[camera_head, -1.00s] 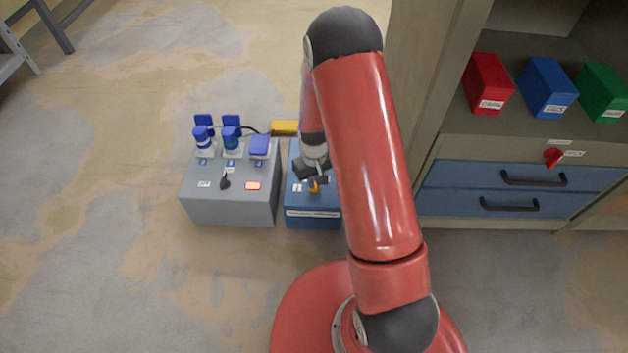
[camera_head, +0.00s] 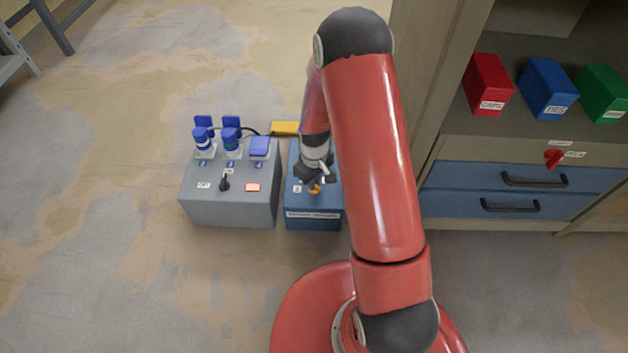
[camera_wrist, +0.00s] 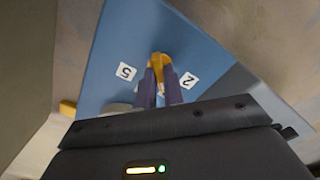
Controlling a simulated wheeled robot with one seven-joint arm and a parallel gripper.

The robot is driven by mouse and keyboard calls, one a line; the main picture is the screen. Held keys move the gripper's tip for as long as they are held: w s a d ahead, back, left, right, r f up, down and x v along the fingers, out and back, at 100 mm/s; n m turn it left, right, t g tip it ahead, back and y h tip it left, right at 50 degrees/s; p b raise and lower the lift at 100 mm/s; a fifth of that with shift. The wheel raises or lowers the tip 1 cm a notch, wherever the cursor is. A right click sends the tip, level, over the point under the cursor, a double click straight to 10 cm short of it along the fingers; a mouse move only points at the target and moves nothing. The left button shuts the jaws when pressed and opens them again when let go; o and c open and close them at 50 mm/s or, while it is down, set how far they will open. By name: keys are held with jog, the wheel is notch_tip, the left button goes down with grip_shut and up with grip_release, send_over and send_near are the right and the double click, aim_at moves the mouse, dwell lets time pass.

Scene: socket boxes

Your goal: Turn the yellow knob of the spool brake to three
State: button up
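The spool brake is a blue box (camera_head: 313,212) on the floor, with a white label strip on its front. In the wrist view its blue top (camera_wrist: 105,70) shows white labels reading 5 (camera_wrist: 125,71) and 2 (camera_wrist: 188,80). The yellow knob (camera_head: 314,189) is on that top; in the wrist view the knob (camera_wrist: 158,58) shows at and between the fingertips. My gripper (camera_head: 316,178) points down over it, and its dark fingers (camera_wrist: 160,82) flank the knob closely and look shut on it. The fingers cover part of the knob, and its pointer direction is unclear.
A grey box (camera_head: 230,208) with blue plugs, a black switch and a red-orange button stands close on the left. A yellow block (camera_head: 285,128) lies behind. A cabinet with blue drawers (camera_head: 520,190) and coloured boxes is at right. Floor at left is free.

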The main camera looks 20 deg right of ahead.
jog(key=o, duration=0.5)
jog(key=shift+c, duration=0.2)
jog(key=shift+r+p, duration=0.8)
jog(key=shift+r, duration=3.15)
jog(key=shift+r, duration=0.4)
jog(key=s+r+m+t+p, duration=0.1)
jog(key=s+r+p, duration=0.2)
jog(key=r, duration=0.9)
jog(key=s+r+m+t+p, duration=0.15)
jog(key=s+r, duration=0.25)
jog(key=r, duration=0.9)
jog(key=s+r+m+t+p, duration=0.3)
jog(key=s+r+p, duration=0.2)
jog(key=s+r, duration=0.9)
jog(key=shift+s+a+r, duration=0.15)
jog(key=shift+s, duration=0.7)
